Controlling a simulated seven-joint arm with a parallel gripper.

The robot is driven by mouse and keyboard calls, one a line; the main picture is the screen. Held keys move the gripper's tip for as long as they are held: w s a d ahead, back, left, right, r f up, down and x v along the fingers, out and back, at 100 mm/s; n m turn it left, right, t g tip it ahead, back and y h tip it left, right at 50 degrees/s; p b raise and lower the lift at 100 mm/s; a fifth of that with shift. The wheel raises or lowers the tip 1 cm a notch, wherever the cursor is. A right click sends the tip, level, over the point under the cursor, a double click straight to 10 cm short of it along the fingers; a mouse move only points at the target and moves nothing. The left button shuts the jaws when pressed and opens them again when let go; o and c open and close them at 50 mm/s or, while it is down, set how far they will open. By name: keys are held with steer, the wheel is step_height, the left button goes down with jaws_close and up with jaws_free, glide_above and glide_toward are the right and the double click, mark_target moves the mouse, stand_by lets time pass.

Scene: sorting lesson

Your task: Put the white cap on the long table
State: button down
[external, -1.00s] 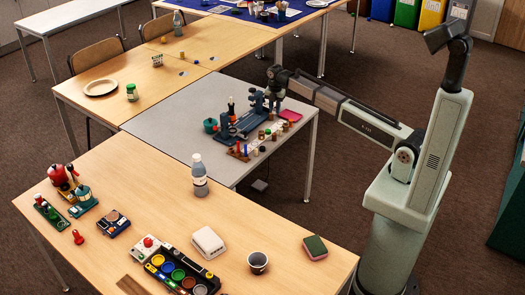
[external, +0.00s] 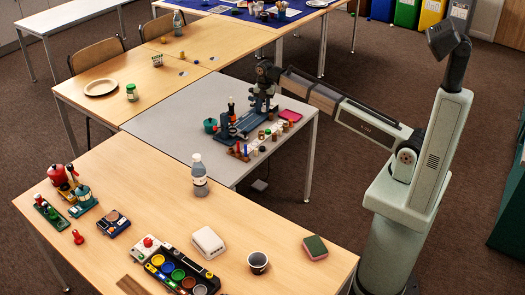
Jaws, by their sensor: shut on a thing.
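My gripper (external: 259,106) points down over the grey table (external: 185,112), just behind and right of a blue stand (external: 234,126). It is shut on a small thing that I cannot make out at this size. A pale strip (external: 275,133) with several small coloured and pale pieces lies in front of my gripper. I cannot tell which piece, if any, is the white cap. A large wooden table (external: 130,165) stands in the foreground, and other wooden tables (external: 150,68) stand behind the grey one; I cannot tell which is the long table.
A clear bottle (external: 199,176) stands near the wooden table's far edge. A white box (external: 208,242), a dark cup (external: 258,262), a green-topped block (external: 315,247) and a paint tray (external: 176,272) lie nearer. The wooden table's middle is mostly clear. A pink pad (external: 290,115) lies right of my gripper.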

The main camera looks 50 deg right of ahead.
steer(key=s+a+n, duration=0.2)
steer(key=a, duration=1.3)
steer(key=n, duration=0.8)
glide_above(235, 221)
step_height(235, 221, down, 4)
steer(key=shift+w+f, duration=0.1)
steer(key=shift+f, duration=5.45)
steer(key=shift+f, duration=0.1)
steer(key=c, duration=0.9)
jaws_free()
